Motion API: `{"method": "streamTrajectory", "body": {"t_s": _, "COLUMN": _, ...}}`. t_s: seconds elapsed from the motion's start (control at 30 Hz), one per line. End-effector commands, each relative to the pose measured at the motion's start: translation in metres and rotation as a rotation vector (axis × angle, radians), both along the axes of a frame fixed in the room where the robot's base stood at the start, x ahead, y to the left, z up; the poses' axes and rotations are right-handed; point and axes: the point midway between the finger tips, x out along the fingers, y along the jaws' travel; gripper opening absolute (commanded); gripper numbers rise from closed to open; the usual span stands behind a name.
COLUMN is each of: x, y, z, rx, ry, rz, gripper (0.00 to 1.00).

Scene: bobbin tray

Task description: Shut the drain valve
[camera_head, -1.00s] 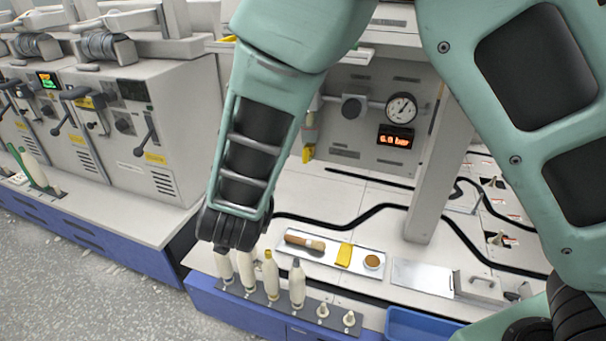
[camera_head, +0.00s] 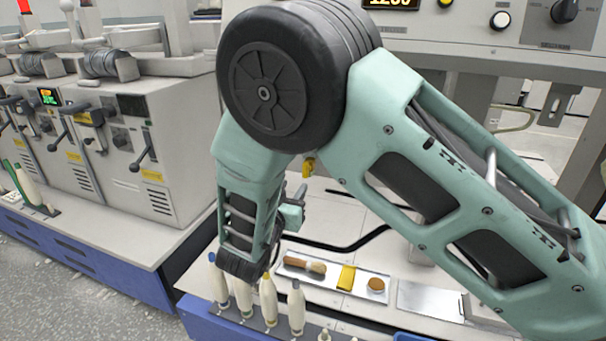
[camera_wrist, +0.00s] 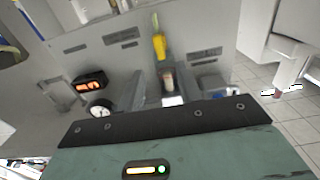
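The drain valve's yellow handle (camera_head: 308,167) shows in the head view just above my gripper's housing, partly hidden by my arm. In the wrist view, where the panel appears upside down, the yellow handle (camera_wrist: 159,46) is in line with the valve body (camera_wrist: 167,79). My gripper (camera_wrist: 168,91) appears open, with grey fingers on either side of the valve body in the picture. I see no contact with the handle. In the head view the fingertips are hidden.
The lit pressure display (camera_wrist: 90,86) and round gauge (camera_wrist: 99,110) are on the panel beside the valve. Below stand several bobbins (camera_head: 268,299) on a rack and a tray (camera_head: 326,278) holding a brush, a yellow item and a round tin. Grey machines (camera_head: 160,140) stand at left.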

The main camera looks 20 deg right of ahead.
Motion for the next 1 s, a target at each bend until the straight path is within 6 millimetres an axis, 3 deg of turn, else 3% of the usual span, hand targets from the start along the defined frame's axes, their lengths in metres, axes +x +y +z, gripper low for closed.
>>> {"method": "streamTrajectory", "body": {"t_s": 0.2, "x": 0.036, "y": -0.027, "z": -0.001, "rx": 0.0, "ry": 0.0, "rz": -0.002, "gripper": 0.35}}
{"method": "streamTrajectory", "body": {"t_s": 0.4, "x": 0.059, "y": -0.044, "z": -0.001, "rx": 0.0, "ry": 0.0, "rz": -0.001, "gripper": 0.35}}
{"method": "streamTrajectory", "body": {"t_s": 0.87, "x": 0.069, "y": -0.05, "z": 0.0, "rx": 0.0, "ry": 0.001, "rz": 0.001, "gripper": 0.35}}
{"method": "streamTrajectory", "body": {"t_s": 1.0, "x": 0.069, "y": -0.05, "z": 0.0, "rx": 0.0, "ry": 0.001, "rz": 0.001, "gripper": 0.0}}
